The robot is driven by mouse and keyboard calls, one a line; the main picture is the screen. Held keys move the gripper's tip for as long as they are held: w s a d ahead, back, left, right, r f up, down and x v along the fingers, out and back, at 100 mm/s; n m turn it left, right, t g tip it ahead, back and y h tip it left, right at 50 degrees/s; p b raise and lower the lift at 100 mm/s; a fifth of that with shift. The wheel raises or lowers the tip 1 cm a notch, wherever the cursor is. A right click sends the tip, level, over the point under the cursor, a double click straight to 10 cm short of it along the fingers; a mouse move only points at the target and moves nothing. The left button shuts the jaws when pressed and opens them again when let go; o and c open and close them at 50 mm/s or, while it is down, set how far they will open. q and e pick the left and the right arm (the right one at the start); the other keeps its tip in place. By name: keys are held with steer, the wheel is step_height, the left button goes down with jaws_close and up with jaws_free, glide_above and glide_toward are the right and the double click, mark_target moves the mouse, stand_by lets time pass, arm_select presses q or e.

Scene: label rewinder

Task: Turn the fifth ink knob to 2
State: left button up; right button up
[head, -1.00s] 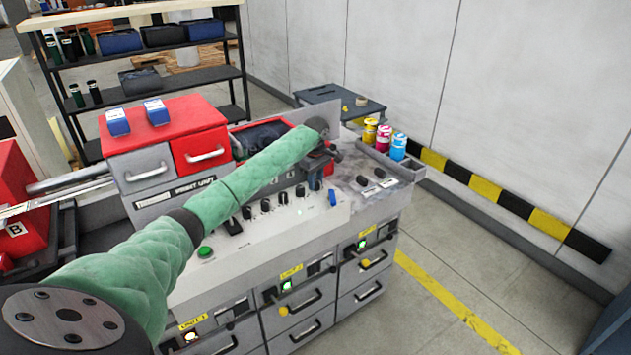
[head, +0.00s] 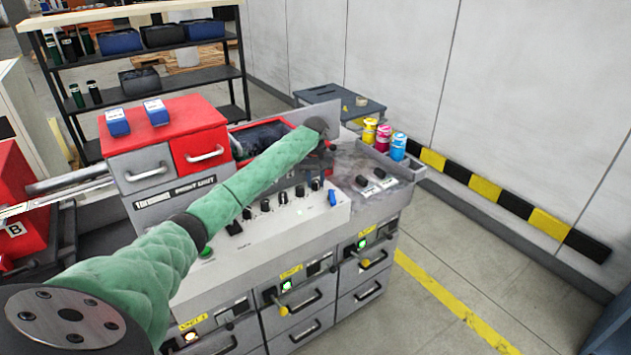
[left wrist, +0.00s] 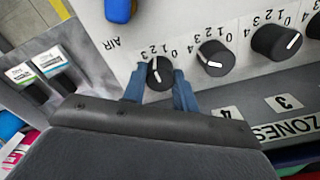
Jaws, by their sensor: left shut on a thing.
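The fifth ink knob (left wrist: 159,73) is black with a white pointer line. It is the end knob of the row, nearest the AIR label and the blue lever (left wrist: 119,9). The blue fingers of my left gripper (left wrist: 159,88) are shut on it, one on each side. Its pointer points up and slightly left in the left wrist view, towards the small numbers; the exact number is hard to read. In the head view the fifth knob (head: 315,185) shows at the right end of the row, while my green-sleeved arm and blur mostly hide the gripper. My right gripper is not in view.
Neighbouring knobs (left wrist: 211,54) stand close beside the held one on the pale panel (head: 270,238). Two black switches (head: 362,181) and yellow, magenta and cyan ink bottles (head: 384,138) are to the right. A red print unit (head: 200,140) stands behind the panel.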

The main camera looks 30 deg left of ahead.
arm_select(q)
steer(key=shift+r, duration=0.25)
stand_by(0.3)
steer(key=o, duration=1)
steer(key=shift+c, duration=0.2)
steer(key=shift+f, duration=0.1)
